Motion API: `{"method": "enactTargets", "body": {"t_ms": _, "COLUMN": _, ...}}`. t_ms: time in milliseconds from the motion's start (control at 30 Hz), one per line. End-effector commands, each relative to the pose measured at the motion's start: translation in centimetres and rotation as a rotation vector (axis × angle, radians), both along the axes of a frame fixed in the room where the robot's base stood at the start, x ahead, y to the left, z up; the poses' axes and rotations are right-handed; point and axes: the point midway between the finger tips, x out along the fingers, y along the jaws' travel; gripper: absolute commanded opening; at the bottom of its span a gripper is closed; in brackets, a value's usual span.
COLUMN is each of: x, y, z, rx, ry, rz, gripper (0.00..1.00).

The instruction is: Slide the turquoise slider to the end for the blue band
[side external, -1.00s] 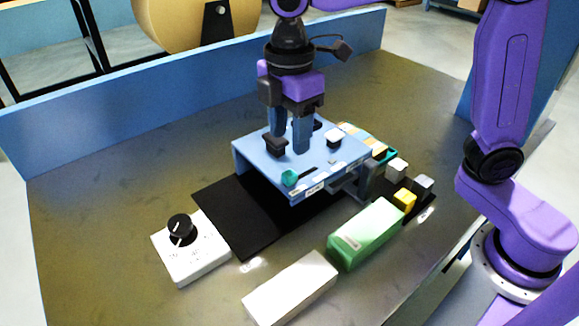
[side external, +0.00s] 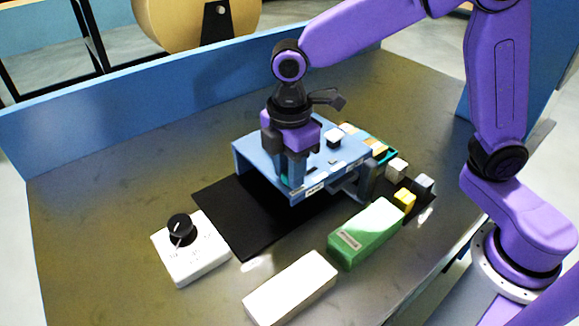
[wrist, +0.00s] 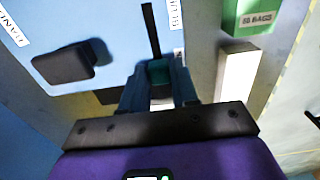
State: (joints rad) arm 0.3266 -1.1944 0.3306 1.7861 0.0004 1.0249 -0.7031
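The turquoise slider (wrist: 158,72) sits at one end of a dark straight slot (wrist: 150,30) in the light blue panel (side external: 256,157). In the side view only a sliver of it shows behind a finger. My gripper (wrist: 159,82) is down at the slider, one finger on each side. The turquoise fills the space between the fingertips; whether they press on it I cannot tell. White labels lie near the slot: one (wrist: 178,53) beside the slider's end, one (wrist: 177,14) near the far end, cut off and not fully readable.
A dark knob block (wrist: 64,65) stands beside the slot. A white-topped knob (side external: 333,138) is further back. A white dial box (side external: 190,250), a green box (side external: 365,235) and a white block (side external: 290,287) lie around the panel. Black mat (side external: 240,215) is bare in front.

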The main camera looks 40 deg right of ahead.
Motion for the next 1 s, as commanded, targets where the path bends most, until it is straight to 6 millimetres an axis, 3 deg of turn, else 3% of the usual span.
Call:
{"method": "enactTargets", "body": {"t_ms": 33, "x": 0.0, "y": 0.0, "z": 0.0, "rx": 0.000, "ry": 0.000, "rz": 0.000, "gripper": 0.12}}
{"method": "enactTargets", "body": {"t_ms": 67, "x": 0.0, "y": 0.0, "z": 0.0, "rx": 0.000, "ry": 0.000, "rz": 0.000, "gripper": 0.02}}
{"method": "enactTargets", "body": {"t_ms": 100, "x": 0.0, "y": 0.0, "z": 0.0, "rx": 0.000, "ry": 0.000, "rz": 0.000, "gripper": 0.00}}
{"method": "enactTargets", "body": {"t_ms": 267, "x": 0.0, "y": -0.3, "z": 0.1, "rx": 0.000, "ry": 0.000, "rz": -0.001, "gripper": 0.00}}
{"method": "enactTargets", "body": {"t_ms": 633, "x": 0.1, "y": -5.6, "z": 0.1, "rx": 0.000, "ry": 0.000, "rz": -0.003, "gripper": 0.00}}
{"method": "enactTargets", "body": {"t_ms": 967, "x": 0.1, "y": -6.1, "z": 0.0, "rx": -0.004, "ry": 0.001, "rz": -0.002, "gripper": 0.00}}
{"method": "enactTargets", "body": {"t_ms": 1000, "x": 0.1, "y": -6.2, "z": 0.0, "rx": -0.004, "ry": 0.001, "rz": -0.002, "gripper": 0.31}}
